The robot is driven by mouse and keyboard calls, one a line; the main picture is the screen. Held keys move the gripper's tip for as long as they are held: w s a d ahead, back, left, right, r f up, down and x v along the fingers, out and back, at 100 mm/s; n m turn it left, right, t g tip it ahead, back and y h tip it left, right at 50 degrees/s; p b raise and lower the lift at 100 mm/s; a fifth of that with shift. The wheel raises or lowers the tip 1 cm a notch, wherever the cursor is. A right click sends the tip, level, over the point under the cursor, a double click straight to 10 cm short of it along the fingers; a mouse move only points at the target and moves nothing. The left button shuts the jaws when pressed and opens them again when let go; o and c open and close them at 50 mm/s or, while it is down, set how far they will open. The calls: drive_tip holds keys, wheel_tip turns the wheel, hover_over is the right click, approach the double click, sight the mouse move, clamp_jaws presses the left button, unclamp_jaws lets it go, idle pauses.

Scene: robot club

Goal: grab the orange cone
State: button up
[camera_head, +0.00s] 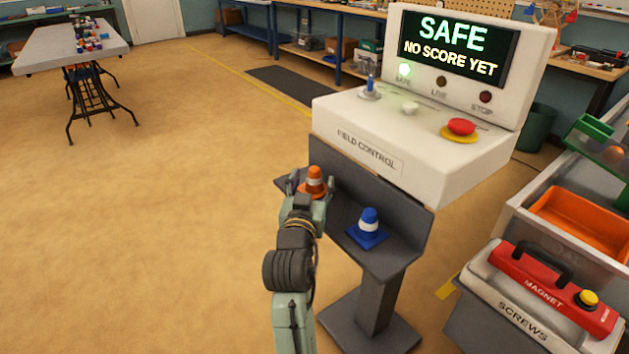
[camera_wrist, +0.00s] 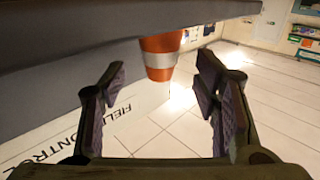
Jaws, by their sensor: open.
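The orange cone (camera_head: 315,178) with a white band stands upright on the grey shelf (camera_head: 400,257) of the control stand. My gripper (camera_head: 311,186) is at the shelf's left end, right at the cone, and hides part of its base. In the wrist view the picture is upside down, and the cone (camera_wrist: 160,58) points downward from the shelf edge. It shows between the two spread fingers (camera_wrist: 162,72), with gaps on both sides. The gripper is open and empty. I cannot tell how deep the cone sits between the fingers.
A blue cone (camera_head: 369,224) stands on the same shelf, to the right. The white control console (camera_head: 420,130) with a red button (camera_head: 461,127) overhangs the shelf's back. A grey cart with an orange bin (camera_head: 580,222) and a red magnet (camera_head: 550,285) stands at right.

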drive_tip(key=shift+w+d, duration=0.15)
drive_tip(key=shift+w, duration=0.65)
drive_tip(key=shift+c, duration=0.2)
drive_tip(key=c, duration=1.2)
drive_tip(key=shift+c, duration=0.3)
drive_tip(key=shift+r, duration=0.1)
